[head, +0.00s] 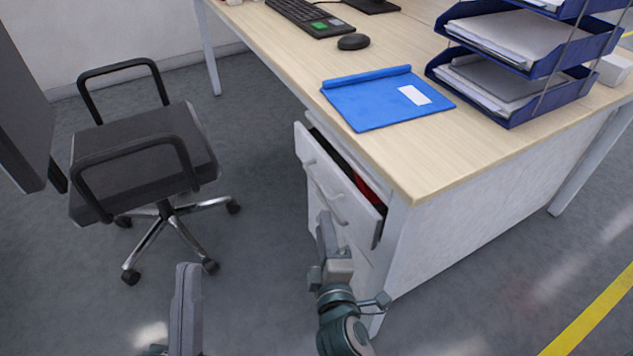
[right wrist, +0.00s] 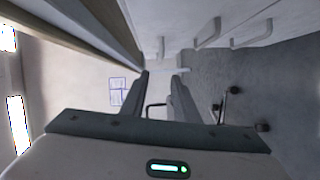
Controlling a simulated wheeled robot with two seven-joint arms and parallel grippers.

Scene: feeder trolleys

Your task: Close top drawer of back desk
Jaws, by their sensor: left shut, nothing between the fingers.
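The white top drawer (head: 335,190) of the desk's pedestal is pulled partly out, with something red and dark showing in its gap. Its front faces left. My right gripper (head: 328,222) is close to the lower near part of the drawer front; I cannot tell whether it touches. In the right wrist view my right gripper (right wrist: 163,78) has its fingers apart with nothing between them. White fronts with handles (right wrist: 208,34) show beyond them. My left gripper (head: 187,268) is shut and empty, low over the floor, left of the drawer and apart from it.
The wooden desk (head: 460,150) holds a blue folder (head: 385,98), a mouse (head: 353,42), a keyboard (head: 310,15) and blue paper trays (head: 515,45). A black office chair (head: 145,150) stands at the left. The floor between chair and drawer is clear.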

